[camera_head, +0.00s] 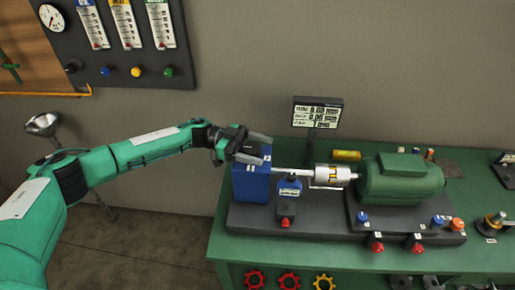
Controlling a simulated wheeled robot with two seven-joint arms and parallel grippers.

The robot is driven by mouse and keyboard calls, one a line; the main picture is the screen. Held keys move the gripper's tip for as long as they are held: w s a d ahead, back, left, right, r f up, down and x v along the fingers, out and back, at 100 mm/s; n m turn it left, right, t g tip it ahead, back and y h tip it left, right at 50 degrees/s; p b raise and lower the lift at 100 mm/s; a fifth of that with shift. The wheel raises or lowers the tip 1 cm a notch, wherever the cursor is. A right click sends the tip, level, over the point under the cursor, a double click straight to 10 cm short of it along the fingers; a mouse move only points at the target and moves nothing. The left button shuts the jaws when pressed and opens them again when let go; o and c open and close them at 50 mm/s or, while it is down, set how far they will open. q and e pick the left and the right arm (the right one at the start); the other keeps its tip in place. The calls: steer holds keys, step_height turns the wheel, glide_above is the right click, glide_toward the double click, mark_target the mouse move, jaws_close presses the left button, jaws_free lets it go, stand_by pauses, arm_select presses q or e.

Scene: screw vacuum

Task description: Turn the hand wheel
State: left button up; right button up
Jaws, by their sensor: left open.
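My left gripper (262,148) is open, with its two fingers pointing right. In this view it overlaps the top of the blue pump block (251,184); I cannot tell whether it touches it. Which part is the hand wheel is not clear. Candidates are a red wheel (255,279), a second red wheel (289,281) and a yellow wheel (324,282) along the bench front, low in the picture and away from the gripper. A shaft with a silver coupling (332,176) joins the block to a green motor (402,178). My right gripper is not in view.
The green bench (226,244) holds a dark base plate, a small display (317,113) behind and small valves with red and blue knobs in front. A gauge panel (120,35) hangs on the wall at upper left. The floor left of the bench is mostly clear.

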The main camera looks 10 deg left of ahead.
arm_select(q)
steer(key=b+v, duration=0.4)
steer(key=v, duration=1)
steer(key=shift+b, duration=0.4)
